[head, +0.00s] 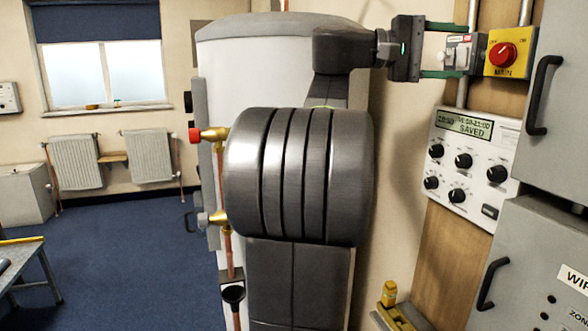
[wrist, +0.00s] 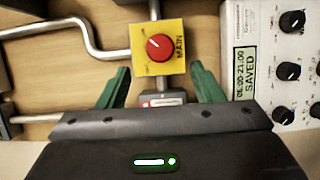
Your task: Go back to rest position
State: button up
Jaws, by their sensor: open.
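My gripper (head: 450,50) is in the upper right of the head view, at the end of my raised arm, facing the wall panel. Its two green fingers are apart in the wrist view (wrist: 161,72), with nothing held between them. A small grey switch box (wrist: 160,98) with a red mark shows between the fingers, partly hidden by the gripper body. Just beyond the fingertips is a yellow MAIN box (wrist: 176,66) with a red rotary knob (wrist: 159,47). The knob also shows in the head view (head: 502,55). I cannot tell whether a finger touches the switch box.
A white controller (head: 470,155) with several black knobs reads "SAVED". Grey cabinets with black handles (head: 541,95) stand at the right. A tall white cylinder (head: 210,85) with brass valves is behind my arm. Blue floor (head: 130,240) is open at left, with a bench (head: 25,265) at the edge.

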aim_at(496, 54)
jog(key=d, duration=0.7)
jog(key=shift+s+d, duration=0.15)
jog(key=shift+s, duration=0.25)
